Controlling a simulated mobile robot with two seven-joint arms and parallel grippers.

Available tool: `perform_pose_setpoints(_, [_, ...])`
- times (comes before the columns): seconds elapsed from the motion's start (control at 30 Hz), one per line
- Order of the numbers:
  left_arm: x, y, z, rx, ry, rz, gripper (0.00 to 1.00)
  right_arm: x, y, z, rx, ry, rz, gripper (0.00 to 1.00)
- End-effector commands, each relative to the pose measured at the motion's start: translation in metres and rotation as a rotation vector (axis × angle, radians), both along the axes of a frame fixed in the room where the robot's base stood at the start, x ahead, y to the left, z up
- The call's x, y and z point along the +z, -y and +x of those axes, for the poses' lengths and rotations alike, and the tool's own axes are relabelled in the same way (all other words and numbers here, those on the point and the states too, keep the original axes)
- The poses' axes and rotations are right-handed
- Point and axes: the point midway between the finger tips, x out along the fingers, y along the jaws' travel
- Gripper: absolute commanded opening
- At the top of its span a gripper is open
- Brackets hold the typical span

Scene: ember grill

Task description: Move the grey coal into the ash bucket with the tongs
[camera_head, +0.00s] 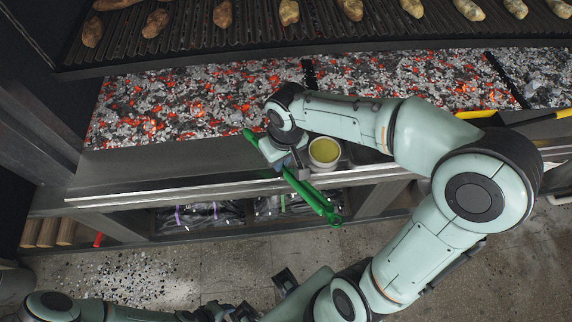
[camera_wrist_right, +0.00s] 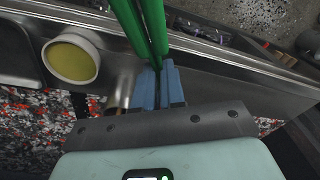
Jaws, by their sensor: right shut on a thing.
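My right gripper (camera_head: 288,160) is shut on the green tongs (camera_head: 318,203), which lie slantwise across the grill's front ledge. In the right wrist view, the blue fingers (camera_wrist_right: 160,85) close around the green tongs (camera_wrist_right: 152,25). Red and grey coals (camera_head: 190,100) fill the bed beyond the ledge; I cannot single out the grey coal with certainty. A grey rounded container (camera_head: 14,284) shows partly at the left edge; I cannot tell whether it is the ash bucket. My left arm shows only in part at the bottom, and its jaws are unclear.
A small cup of yellow liquid (camera_head: 324,152) stands on the ledge close beside my right gripper. A grate (camera_head: 200,45) with several potato-like pieces spans the back. Bags (camera_head: 200,216) lie on the shelf below. A yellow-handled tool (camera_head: 540,117) lies at the right.

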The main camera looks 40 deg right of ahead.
Motion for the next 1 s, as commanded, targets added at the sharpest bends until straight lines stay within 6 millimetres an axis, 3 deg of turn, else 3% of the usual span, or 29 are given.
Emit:
perform_pose_setpoints(0.03, [0.001, 0.0, 0.0, 0.0, 0.0, 0.0, 0.43, -0.002, 0.001, 0.006, 0.0, -0.001, 0.0, 0.0])
perform_pose_setpoints(0.1, [0.001, 0.0, 0.0, 0.0, 0.0, 0.0, 0.43, -0.002, 0.001, 0.006, 0.0, 0.001, 0.0, 0.26])
perform_pose_setpoints(0.2, [0.001, 0.0, 0.0, 0.0, 0.0, 0.0, 0.43, -0.002, 0.001, 0.006, 0.0, 0.002, 0.0, 0.51])
perform_pose_setpoints(0.47, [0.0, 0.0, 0.0, 0.0, 0.0, 0.0, 0.43, -0.002, 0.0, 0.007, 0.0, 0.001, 0.0, 0.51])
perform_pose_setpoints(0.73, [-0.008, 0.0, -0.004, 0.0, -0.004, 0.0, 0.43, -0.015, -0.035, 0.037, -0.088, -0.008, -0.033, 0.51])
perform_pose_setpoints(1.0, [-0.002, 0.0, -0.001, 0.0, -0.001, 0.0, 0.43, -0.014, -0.037, 0.053, -0.11, -0.006, -0.04, 0.51])
